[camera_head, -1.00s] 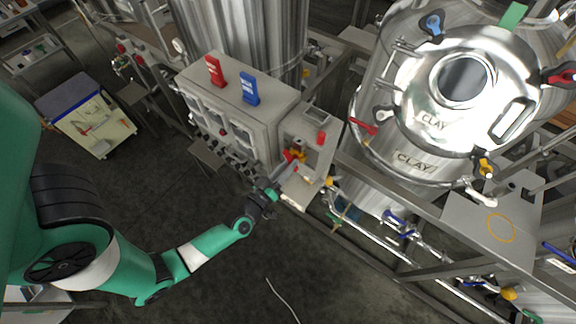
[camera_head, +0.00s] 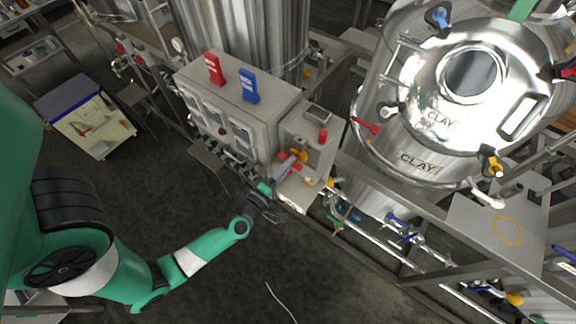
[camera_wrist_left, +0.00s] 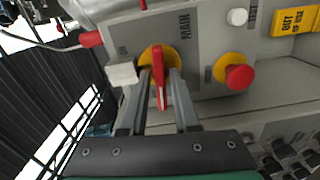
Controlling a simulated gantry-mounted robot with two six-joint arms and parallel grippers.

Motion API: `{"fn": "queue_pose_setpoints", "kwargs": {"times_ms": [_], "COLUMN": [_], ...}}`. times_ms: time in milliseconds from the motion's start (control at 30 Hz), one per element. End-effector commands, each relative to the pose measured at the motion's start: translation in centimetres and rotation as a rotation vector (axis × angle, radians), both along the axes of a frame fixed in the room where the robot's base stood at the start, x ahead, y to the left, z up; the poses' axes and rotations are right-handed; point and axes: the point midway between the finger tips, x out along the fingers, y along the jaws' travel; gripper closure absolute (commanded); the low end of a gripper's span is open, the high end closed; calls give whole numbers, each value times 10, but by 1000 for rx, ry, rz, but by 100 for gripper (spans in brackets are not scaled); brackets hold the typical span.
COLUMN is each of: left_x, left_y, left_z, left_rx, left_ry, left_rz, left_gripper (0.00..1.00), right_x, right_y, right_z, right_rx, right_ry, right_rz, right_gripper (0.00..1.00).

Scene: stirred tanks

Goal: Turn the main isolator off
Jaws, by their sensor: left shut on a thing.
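The main isolator is a red handle (camera_wrist_left: 161,84) on a round yellow plate (camera_wrist_left: 147,60), on a grey panel marked MAIN (camera_wrist_left: 186,26). In the wrist view the handle points down the picture, toward the gripper, between its two fingers. My left gripper (camera_wrist_left: 161,95) is shut on the handle, one grey finger on each side. In the head view the isolator (camera_head: 298,156) is on the front of the small grey box (camera_head: 312,140), and my left gripper (camera_head: 282,172) reaches it from the lower left, partly hiding it. My right gripper is not in view.
A red push button (camera_wrist_left: 239,77) on yellow sits close right of the isolator. A yellow tag (camera_wrist_left: 297,20) is farther right. A large grey cabinet (camera_head: 262,117) adjoins the box; a steel tank (camera_head: 430,150) stands to the right. The floor below is open.

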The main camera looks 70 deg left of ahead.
Motion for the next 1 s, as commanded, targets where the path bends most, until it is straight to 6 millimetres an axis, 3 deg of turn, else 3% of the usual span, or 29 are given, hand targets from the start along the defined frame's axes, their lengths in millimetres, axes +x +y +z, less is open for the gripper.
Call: {"fn": "queue_pose_setpoints", "kwargs": {"times_ms": [767,800,900,1000], "left_x": [0,0,0,0], "left_y": [0,0,0,0], "left_z": [1,1,0,0], "left_rx": [-96,-96,-96,-96], "left_ry": [-69,-69,-67,-67], "left_rz": [1,1,1,0], "left_gripper": [100,67,54,54], "right_x": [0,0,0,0], "right_y": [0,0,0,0], "right_z": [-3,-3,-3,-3], "right_rx": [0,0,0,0], "right_ry": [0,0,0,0], "right_rz": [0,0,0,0], "right_gripper": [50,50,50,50]}}
